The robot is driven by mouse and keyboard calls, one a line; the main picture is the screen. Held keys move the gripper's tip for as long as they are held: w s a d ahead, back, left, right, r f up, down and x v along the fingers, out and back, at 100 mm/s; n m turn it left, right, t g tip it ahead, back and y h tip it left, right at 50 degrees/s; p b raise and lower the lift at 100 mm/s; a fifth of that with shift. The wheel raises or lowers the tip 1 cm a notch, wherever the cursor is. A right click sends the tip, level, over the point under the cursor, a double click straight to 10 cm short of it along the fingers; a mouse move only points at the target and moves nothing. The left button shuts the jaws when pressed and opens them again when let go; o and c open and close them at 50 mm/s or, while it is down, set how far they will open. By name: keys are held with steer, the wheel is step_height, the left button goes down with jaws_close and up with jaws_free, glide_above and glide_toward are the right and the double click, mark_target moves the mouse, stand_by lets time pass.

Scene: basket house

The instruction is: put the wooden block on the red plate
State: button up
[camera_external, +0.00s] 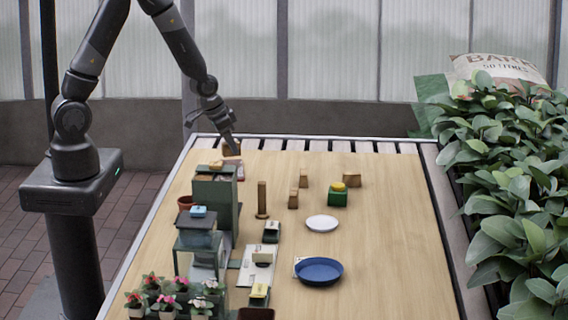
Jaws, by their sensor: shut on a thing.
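My gripper (234,149) is at the far left of the wooden table, pointing down. It is shut on a small brown wooden block (227,149), which its fingers partly cover. A pinkish-red flat thing (236,162) shows just below the block, partly hidden behind a green cabinet; I cannot tell if it is the red plate. I cannot tell if the block touches it. Other brown wooden blocks stand mid-table: one (303,178), another nearer (293,199), and one to the right (351,178).
A green cabinet (216,205) stands near my gripper. A wooden post (262,198), a green box with a yellow top (338,197), a white plate (322,223) and a blue plate (319,271) stand on the table (390,245). Potted flowers crowd the front left. The table's right side is clear.

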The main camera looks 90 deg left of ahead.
mark_target(231, 155)
steer(key=shift+f, duration=2.05)
steer(key=o, duration=0.9)
steer(key=shift+f, duration=0.1)
steer(key=shift+o, duration=0.2)
steer(key=s+d+r+m, duration=0.1)
steer(key=s+d+r, duration=0.25)
steer(key=r, duration=0.45)
steer(key=s+d+r+t, duration=0.1)
steer(key=s+d+r, duration=0.1)
steer(key=d+r, duration=0.45)
steer(key=s+d+r+m, duration=0.1)
steer(key=s+d+r, duration=0.15)
steer(key=r, duration=0.65)
steer(key=s+d+r+m+h, duration=0.1)
steer(key=s+d+r+m, duration=0.1)
steer(key=s+d+r, duration=0.6)
steer(key=s, duration=0.4)
steer(key=shift+d+r+t+h, duration=0.2)
steer(key=shift+r+t+h, duration=0.1)
steer(key=shift+h, duration=0.1)
